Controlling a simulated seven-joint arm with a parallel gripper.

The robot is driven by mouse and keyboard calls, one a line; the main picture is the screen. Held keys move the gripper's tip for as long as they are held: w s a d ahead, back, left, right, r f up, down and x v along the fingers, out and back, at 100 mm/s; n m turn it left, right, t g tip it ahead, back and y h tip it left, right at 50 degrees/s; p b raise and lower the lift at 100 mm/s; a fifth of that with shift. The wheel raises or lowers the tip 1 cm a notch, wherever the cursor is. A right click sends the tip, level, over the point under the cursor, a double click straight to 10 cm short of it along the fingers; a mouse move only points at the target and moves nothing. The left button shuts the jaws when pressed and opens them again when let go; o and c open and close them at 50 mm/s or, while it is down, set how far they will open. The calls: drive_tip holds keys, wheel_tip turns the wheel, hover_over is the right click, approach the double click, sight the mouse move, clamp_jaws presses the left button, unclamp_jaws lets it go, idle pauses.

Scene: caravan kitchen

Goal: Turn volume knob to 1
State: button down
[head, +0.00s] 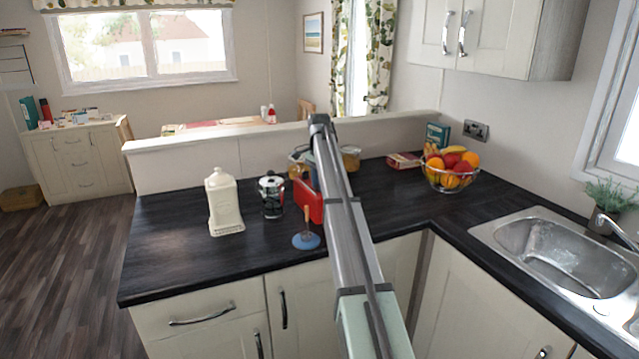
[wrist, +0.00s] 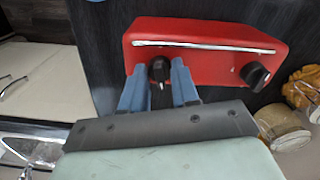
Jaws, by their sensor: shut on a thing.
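The red radio (wrist: 210,52) fills the upper middle of the wrist view, with a chrome strip and two black knobs on its face. My gripper (wrist: 157,70) has its two blue fingers on either side of the left black knob (wrist: 159,69) and is shut on it. The right black knob (wrist: 255,75) is free and has a pale pointer mark. No numbers or labels are readable, so I cannot tell the knob's setting. In the head view the red radio (head: 309,202) stands on the counter, partly hidden by my arm; my gripper is hidden there.
A fruit bowl (head: 452,172) and sink (head: 550,250) are further right.

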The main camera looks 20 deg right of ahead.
drive_tip(key=n, duration=1.1)
drive_tip(key=shift+n, duration=2.1)
drive_tip(key=c, duration=0.8)
unclamp_jaws()
wheel_tip(320, 180, up, 14)
drive_tip(key=shift+f, duration=0.1)
